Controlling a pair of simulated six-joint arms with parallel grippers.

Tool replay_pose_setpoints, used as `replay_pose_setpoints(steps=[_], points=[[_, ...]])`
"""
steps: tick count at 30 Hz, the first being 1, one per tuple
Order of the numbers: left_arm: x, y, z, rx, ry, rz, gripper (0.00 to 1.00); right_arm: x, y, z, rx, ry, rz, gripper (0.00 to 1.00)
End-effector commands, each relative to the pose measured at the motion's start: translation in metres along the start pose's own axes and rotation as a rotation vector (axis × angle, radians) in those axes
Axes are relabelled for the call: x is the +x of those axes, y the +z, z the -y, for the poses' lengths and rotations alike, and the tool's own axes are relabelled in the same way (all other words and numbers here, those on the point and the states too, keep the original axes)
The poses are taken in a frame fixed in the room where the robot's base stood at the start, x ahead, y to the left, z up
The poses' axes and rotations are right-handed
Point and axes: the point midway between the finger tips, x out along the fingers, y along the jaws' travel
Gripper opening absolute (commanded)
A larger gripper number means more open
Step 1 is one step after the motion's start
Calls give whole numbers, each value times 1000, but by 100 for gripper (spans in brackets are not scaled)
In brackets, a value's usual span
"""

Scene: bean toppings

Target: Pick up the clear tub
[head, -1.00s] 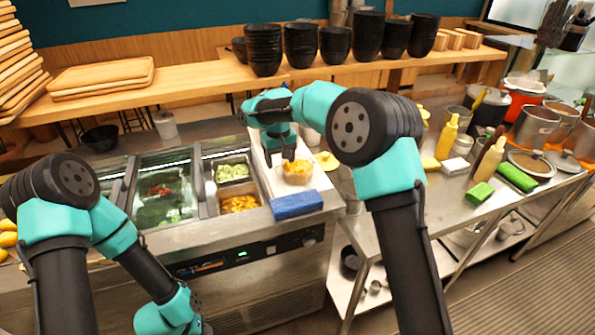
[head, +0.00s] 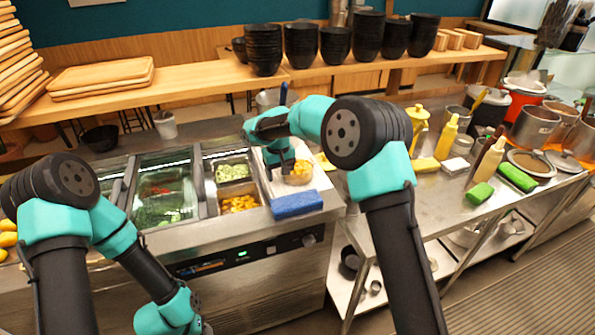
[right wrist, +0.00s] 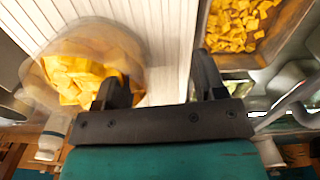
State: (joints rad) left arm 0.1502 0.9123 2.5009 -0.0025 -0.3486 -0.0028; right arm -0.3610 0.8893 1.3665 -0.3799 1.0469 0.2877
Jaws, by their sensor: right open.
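The clear tub (right wrist: 45,72) holds yellow-orange chunks. It stands on the white board at the right end of the counter, and it also shows in the head view (head: 300,174). My right gripper (right wrist: 163,85) is open with nothing between its fingers. Its left finger in the wrist view overlaps the tub's edge; I cannot tell whether it touches. The other finger is well clear of the tub, over the board's far edge. In the head view my right gripper (head: 284,172) is just left of the tub. My left gripper is out of view; only its arm shows.
A blue block (head: 297,204) lies in front of the tub. A bin of yellow chunks (head: 240,203) and a bin of pale green pieces (head: 233,172) are to the left. Black bowl stacks (head: 264,50) stand on the rear shelf. Bottles and pots crowd the right counter.

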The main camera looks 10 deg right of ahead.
Motion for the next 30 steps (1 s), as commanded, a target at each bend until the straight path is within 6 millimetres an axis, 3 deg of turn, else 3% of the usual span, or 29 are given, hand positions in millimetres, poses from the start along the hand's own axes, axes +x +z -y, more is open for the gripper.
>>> replay_pose_setpoints(steps=[11, 27, 30], points=[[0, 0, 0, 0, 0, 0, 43, 0, 0, 0, 0, 0, 0, 64], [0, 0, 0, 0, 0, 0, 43, 0, 0, 0, 0, 0, 0, 13], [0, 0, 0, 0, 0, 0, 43, -1, 0, 0, 0, 0, -1, 7]])
